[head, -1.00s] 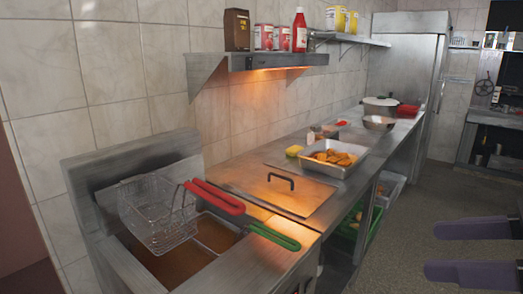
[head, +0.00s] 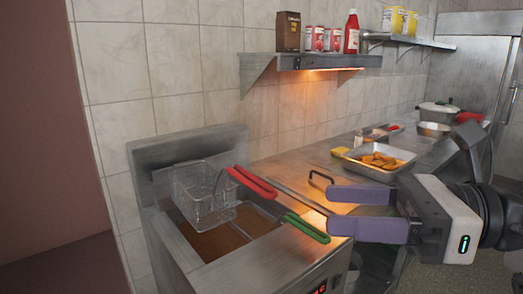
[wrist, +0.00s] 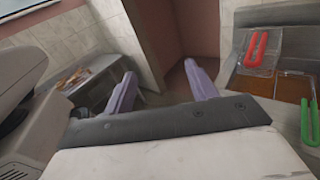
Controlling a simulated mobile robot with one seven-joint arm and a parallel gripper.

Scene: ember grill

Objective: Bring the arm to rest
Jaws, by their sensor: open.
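My gripper (head: 362,211) is in the right half of the head view, with its two purple fingers apart and nothing between them. It is in front of the counter, to the right of the fryer (head: 200,262). In the wrist view my gripper (wrist: 160,84) also shows open and empty, its fingers spread above the floor area. The fryer's red-handled basket (head: 204,192) hangs raised at the left over the oil. A green handle (head: 306,228) lies across the fryer's right side; it also shows in the wrist view (wrist: 308,122).
A metal tray of fried food (head: 388,172) sits on the counter (head: 290,166). A yellow sponge (head: 340,152) lies beside it. A wall shelf (head: 325,63) holds a red bottle (head: 352,32), cans and a brown box. A pot (head: 437,113) stands farther back.

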